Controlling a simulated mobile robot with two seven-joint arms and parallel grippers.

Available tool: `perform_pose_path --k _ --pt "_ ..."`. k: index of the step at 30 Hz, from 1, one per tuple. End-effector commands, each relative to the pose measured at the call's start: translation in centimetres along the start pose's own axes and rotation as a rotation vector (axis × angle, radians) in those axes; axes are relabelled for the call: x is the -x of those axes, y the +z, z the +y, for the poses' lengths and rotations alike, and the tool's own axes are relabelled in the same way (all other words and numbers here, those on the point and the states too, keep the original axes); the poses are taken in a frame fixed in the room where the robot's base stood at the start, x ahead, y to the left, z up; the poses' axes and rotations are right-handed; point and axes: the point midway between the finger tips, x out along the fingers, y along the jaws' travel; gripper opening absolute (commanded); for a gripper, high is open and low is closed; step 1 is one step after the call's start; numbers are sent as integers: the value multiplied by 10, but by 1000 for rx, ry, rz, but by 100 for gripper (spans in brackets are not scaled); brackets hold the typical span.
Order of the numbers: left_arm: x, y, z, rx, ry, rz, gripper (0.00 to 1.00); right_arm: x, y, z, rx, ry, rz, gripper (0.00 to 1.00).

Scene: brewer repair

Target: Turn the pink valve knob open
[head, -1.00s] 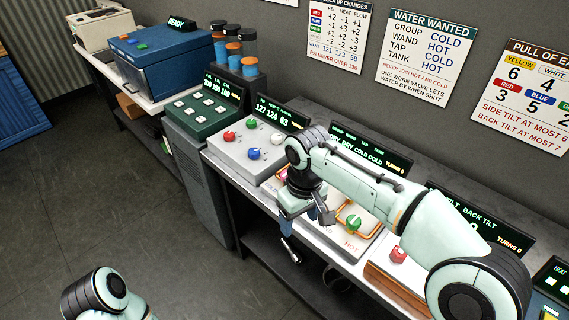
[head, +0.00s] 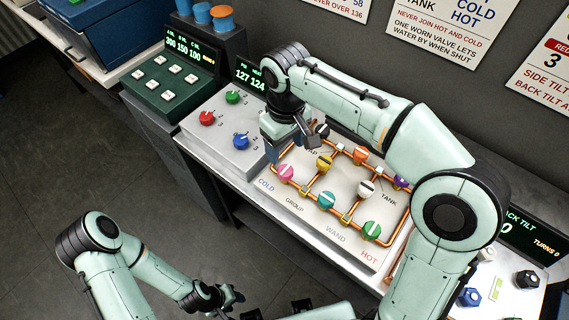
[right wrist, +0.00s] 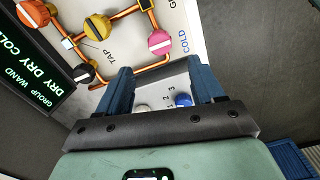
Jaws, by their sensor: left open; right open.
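The pink valve knob (head: 286,173), with a white stripe across it, sits at the COLD end of the copper-piped valve panel (head: 320,233). It also shows in the right wrist view (right wrist: 160,42), beyond the fingertips. My right gripper (head: 273,155) is above the panel's left edge, close to the pink knob. In the right wrist view its two blue fingers (right wrist: 161,70) are apart with nothing between them, and the knob is not between them. My left gripper (head: 230,298) is low in the head view, away from the panel, open; its fingertips are small and dark.
Yellow (head: 324,163), teal (head: 326,201), white (head: 366,189), green (head: 371,231), orange (head: 360,156) and purple (head: 400,182) knobs share the panel. A grey box with red (head: 207,118), green and blue knobs stands to its left. The floor at left is clear.

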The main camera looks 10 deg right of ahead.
Motion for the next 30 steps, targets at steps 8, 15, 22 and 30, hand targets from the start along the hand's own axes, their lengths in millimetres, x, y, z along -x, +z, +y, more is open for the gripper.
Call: perform_pose_path --k 8,15,22,30 --pt "-16 7 -8 4 -4 -11 43 -63 1 0 0 -1 -4 67" --pt "-20 9 -10 5 -5 -13 43 -93 0 0 -1 -1 -3 67" --pt "-21 9 -11 5 -5 -13 43 -99 0 0 -1 0 0 67" --pt "-21 9 -11 5 -5 -13 43 -98 0 0 -1 0 0 35"
